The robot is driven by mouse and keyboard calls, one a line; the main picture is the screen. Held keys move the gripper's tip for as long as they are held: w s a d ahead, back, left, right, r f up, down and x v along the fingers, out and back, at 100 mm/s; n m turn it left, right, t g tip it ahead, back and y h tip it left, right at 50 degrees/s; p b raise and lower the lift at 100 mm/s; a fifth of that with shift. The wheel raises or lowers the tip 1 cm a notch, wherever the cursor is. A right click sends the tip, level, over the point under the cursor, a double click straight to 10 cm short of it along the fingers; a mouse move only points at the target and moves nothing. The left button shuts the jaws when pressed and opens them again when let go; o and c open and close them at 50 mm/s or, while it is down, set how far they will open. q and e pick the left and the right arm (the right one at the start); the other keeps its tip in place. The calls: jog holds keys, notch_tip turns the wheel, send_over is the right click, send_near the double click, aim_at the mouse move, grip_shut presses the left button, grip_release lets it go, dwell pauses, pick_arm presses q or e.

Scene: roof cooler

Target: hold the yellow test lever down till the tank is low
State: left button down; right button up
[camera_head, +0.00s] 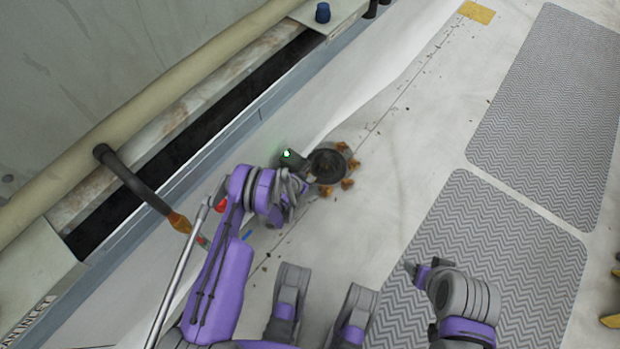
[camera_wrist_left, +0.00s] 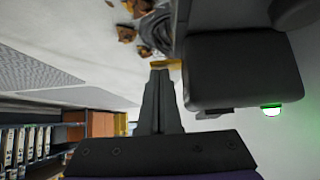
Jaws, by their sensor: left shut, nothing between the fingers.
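A dark box (camera_head: 293,160) with a lit green lamp (camera_head: 287,154) stands beside a round dark drain (camera_head: 327,168). In the left wrist view the dark box (camera_wrist_left: 240,70) fills the upper right, its green lamp (camera_wrist_left: 271,110) at its edge. The yellow lever (camera_wrist_left: 165,64) shows there at the fingertips of my left gripper (camera_wrist_left: 160,76), which is shut with nothing between its fingers. I cannot tell whether they touch. In the head view my left gripper (camera_head: 302,184) is by the box and the lever is hidden. My right gripper (camera_head: 415,268) hangs over the grey mat. I cannot identify the tank.
Brown leaves (camera_head: 347,184) lie around the drain. A long trough with a dark opening (camera_head: 160,155) and a beige pipe (camera_head: 150,105) runs along the left. Grey ridged mats (camera_head: 480,250) cover open floor at right.

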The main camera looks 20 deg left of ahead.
dwell(0.8)
pick_arm(q)
jog(key=w+r+p+v, duration=0.1)
jog(key=p+v, duration=0.3)
jog(key=v, duration=0.9)
jog(key=shift+w+d+r, duration=0.3)
jog(key=shift+w+r, duration=0.1)
jog(key=shift+w, duration=0.05)
pick_arm(e)
jog(key=s+r, duration=0.1)
jog(key=s+a+r, duration=0.1)
jog(key=r, duration=0.1)
jog(key=shift+a+r, duration=0.15)
